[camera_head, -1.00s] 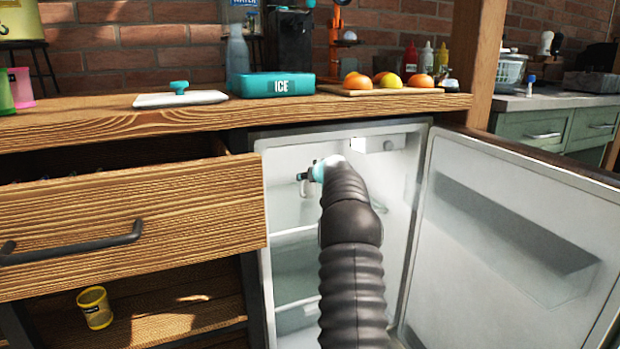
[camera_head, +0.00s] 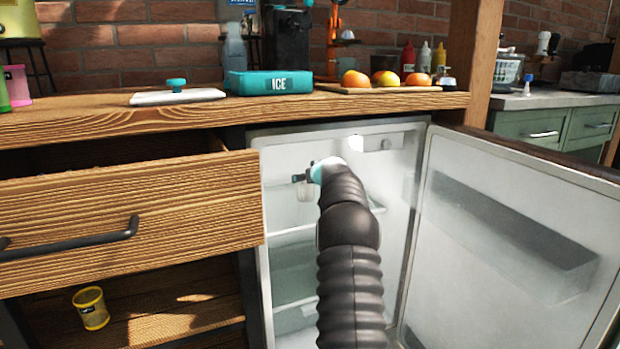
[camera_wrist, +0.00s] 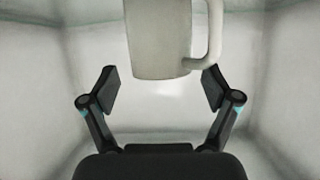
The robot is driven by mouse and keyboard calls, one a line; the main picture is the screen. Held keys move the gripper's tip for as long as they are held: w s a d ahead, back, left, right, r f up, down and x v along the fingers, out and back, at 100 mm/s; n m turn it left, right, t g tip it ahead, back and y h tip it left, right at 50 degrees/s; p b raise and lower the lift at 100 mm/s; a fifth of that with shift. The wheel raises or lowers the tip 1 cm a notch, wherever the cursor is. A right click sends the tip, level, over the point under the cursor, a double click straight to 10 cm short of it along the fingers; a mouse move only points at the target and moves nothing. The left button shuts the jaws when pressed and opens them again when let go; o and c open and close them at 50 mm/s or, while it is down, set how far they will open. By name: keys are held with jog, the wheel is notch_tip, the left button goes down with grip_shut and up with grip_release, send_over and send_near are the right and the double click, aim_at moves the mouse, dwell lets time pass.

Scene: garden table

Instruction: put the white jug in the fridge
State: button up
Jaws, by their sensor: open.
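The white jug (camera_wrist: 160,40) is inside the open fridge (camera_head: 275,165), in its upper part. In the wrist view it is just past my fingertips, its handle (camera_wrist: 214,35) on the right and its top cut off by the frame. My gripper (camera_wrist: 162,88) is open, with one finger on each side below the jug and a gap between them. In the head view my gripper (camera_head: 304,178) is small and reaches into the upper fridge. The jug is mostly hidden there, with a pale piece (camera_head: 305,192) below the fingers.
The fridge door (camera_head: 500,240) stands open to the right. An open wooden drawer (camera_head: 130,210) juts out on the left. A yellow cup (camera_head: 92,308) is on the lower shelf.

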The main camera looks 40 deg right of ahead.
jog(key=r+v, duration=0.1)
jog(key=v, duration=1.1)
